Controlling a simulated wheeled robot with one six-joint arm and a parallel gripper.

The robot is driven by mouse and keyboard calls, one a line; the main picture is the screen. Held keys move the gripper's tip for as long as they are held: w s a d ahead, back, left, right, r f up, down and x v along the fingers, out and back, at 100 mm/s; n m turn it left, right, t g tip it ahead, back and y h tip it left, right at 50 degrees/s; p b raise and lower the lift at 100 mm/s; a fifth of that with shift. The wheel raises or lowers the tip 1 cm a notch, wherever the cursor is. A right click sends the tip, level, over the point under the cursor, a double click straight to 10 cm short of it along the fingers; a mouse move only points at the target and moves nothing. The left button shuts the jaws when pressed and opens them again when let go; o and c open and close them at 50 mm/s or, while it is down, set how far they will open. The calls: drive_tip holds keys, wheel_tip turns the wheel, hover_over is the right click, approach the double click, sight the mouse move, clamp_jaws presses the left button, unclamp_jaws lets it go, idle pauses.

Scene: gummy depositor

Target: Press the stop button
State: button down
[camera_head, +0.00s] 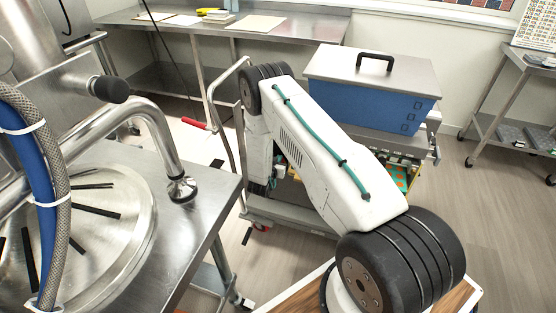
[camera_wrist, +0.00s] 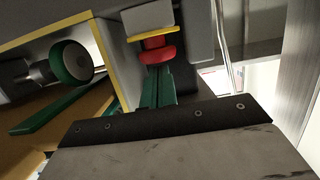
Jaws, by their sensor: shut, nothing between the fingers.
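The stop button, a red round head (camera_wrist: 158,53) on a yellow collar (camera_wrist: 153,37), is at the top middle of the wrist view. It is fixed to a grey housing. My gripper (camera_wrist: 157,70) has green fingers held together with nothing between them. Their tips are right at the lower edge of the red head; I cannot tell whether they touch it. In the head view my white arm reaches away beside the cart, and neither the gripper nor the button can be made out there.
A cart carries a blue box (camera_head: 360,105) with a steel lid. A steel table (camera_head: 190,220) with a round lid and pipe stands at left. A green-rimmed round part (camera_wrist: 72,62) and a green bar (camera_wrist: 50,112) lie left of my fingers.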

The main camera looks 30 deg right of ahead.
drive_tip(key=shift+s+a+f, duration=0.1)
drive_tip(key=shift+s+f, duration=0.1)
drive_tip(key=shift+f, duration=0.85)
wheel_tip(320, 180, up, 5)
drive_tip(key=v, duration=0.9)
drive_tip(key=shift+a, duration=0.35)
drive_tip(key=shift+r, duration=0.15)
